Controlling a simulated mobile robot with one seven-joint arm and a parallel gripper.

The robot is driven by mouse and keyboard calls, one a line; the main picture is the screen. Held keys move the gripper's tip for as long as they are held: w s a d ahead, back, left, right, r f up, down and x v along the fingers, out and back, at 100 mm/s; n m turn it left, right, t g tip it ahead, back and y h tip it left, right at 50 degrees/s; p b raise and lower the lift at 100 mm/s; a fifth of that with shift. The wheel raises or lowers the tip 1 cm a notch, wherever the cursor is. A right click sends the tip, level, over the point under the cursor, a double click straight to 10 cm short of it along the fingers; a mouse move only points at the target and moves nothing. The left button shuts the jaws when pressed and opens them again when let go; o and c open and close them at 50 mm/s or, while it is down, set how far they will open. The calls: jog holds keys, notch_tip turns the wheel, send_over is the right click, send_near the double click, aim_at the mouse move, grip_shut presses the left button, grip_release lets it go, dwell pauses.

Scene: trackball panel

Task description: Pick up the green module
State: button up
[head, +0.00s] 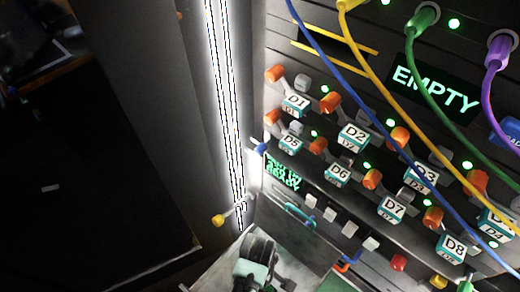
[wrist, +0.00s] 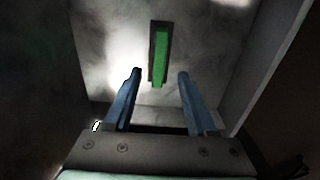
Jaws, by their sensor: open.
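In the wrist view, a bright green bar (wrist: 160,62), which looks like the green module, sits in a narrow dark slot in a pale grey surface. My gripper (wrist: 160,74) is open, with one blue finger on each side of the bar's lower end in the picture. A gap shows between the bar and each finger, so neither is seen touching it. How far the fingertips are from the surface is hard to tell. In the head view, I cannot make out the green module.
In the head view, a dark panel on the right carries several orange-knobbed levers with labelled tags such as D2 (head: 354,137). Blue, yellow, green and purple cables (head: 493,90) hang across it. An EMPTY display (head: 436,88) is lit. In the wrist view, a pale side wall (wrist: 268,65) stands right of the fingers.

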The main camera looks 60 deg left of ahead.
notch_tip(320, 180, down, 5)
jog(key=shift+w+d+r+b, duration=0.1)
jog(key=shift+d+b, duration=0.05)
jog(key=shift+b, duration=0.8)
grip_shut()
